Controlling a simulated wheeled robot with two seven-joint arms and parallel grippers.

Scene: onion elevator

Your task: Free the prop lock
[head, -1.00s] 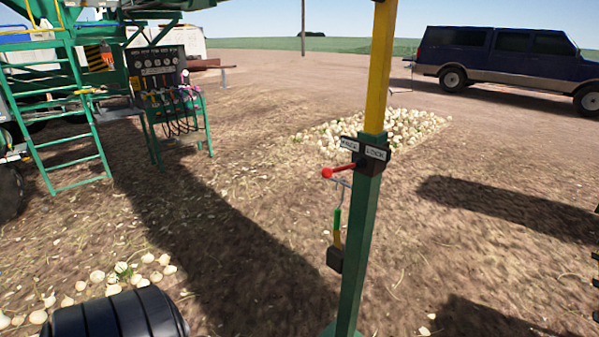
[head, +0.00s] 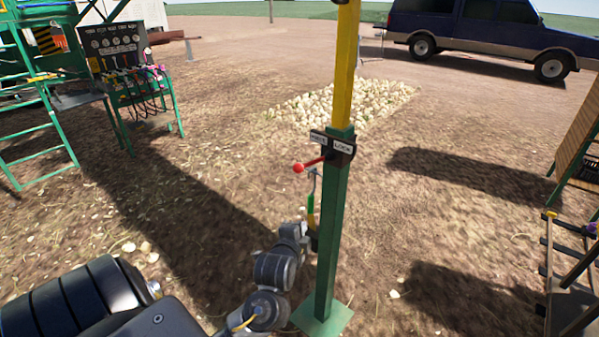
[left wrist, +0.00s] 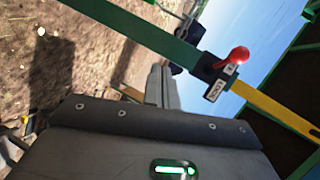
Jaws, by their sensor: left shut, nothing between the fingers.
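The prop is an upright post, green below (head: 330,230) and yellow above (head: 346,75). A dark lock block (head: 341,146) with a sign reading LOCK sits where the colours meet. Its lever ends in a red knob (head: 298,168) pointing left. In the left wrist view the red knob (left wrist: 238,55) and the LOCK sign (left wrist: 217,89) show at upper right, beyond the fingers. My left gripper (head: 303,230) is low and left of the post, below the knob and apart from it. In the left wrist view its fingers (left wrist: 160,77) are together and empty. My right gripper is out of view.
A green and yellow handle (head: 311,205) hangs beside the post, close to my left gripper, which partly hides its lower end. The post stands on a green foot plate (head: 335,317). An onion pile (head: 340,107), a valve stand (head: 125,60) and a blue car (head: 480,35) are farther back.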

